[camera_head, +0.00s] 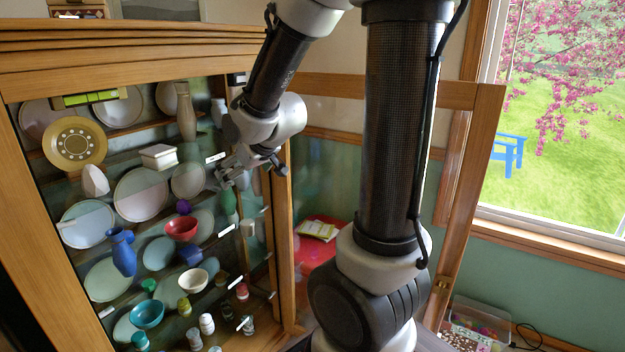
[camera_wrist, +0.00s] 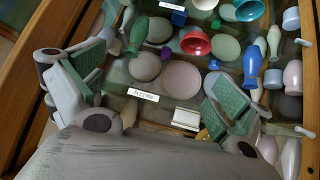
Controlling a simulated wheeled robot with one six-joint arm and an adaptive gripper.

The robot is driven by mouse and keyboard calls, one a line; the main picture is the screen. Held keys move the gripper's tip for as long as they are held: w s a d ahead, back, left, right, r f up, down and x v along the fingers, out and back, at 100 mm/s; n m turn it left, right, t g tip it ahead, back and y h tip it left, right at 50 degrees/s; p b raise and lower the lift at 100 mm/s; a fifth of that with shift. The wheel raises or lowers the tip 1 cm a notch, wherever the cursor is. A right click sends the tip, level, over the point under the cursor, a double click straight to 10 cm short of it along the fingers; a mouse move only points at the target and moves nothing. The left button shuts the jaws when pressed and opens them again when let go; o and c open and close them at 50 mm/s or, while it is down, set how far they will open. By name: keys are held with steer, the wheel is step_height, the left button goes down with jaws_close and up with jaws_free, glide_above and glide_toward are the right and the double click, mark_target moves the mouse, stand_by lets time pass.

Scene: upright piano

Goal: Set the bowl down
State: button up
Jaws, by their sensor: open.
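Several bowls stand on the shelves of the wooden display cabinet (camera_head: 140,62). A red bowl (camera_head: 181,228) is on a middle shelf; it also shows in the wrist view (camera_wrist: 195,43). A teal bowl (camera_head: 147,314) and a white bowl (camera_head: 194,281) are lower down; a teal bowl (camera_wrist: 250,9) shows at the top of the wrist view. My gripper (camera_head: 230,178) is at the cabinet's open front, near its right side and above the red bowl's height. In the wrist view its fingers (camera_wrist: 157,82) are spread apart with nothing between them. No bowl is held.
Plates, a blue vase (camera_head: 122,252), a tall vase (camera_head: 186,112), a white box (camera_head: 158,156) and small jars crowd the shelves. A label (camera_wrist: 143,95) sits on a shelf edge. The wooden door frame (camera_head: 470,200) stands to the right, with a window beyond.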

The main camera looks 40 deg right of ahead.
steer(key=s+d+r+g, duration=0.1)
steer(key=s+r+g, duration=0.1)
steer(key=s, duration=1)
steer(key=s+d+r+m+g, duration=0.1)
steer(key=s+r+g, duration=0.2)
steer(key=s, duration=1)
steer(key=shift+r+m, duration=0.3)
steer(key=shift+r, duration=0.2)
steer(key=shift+c, duration=0.2)
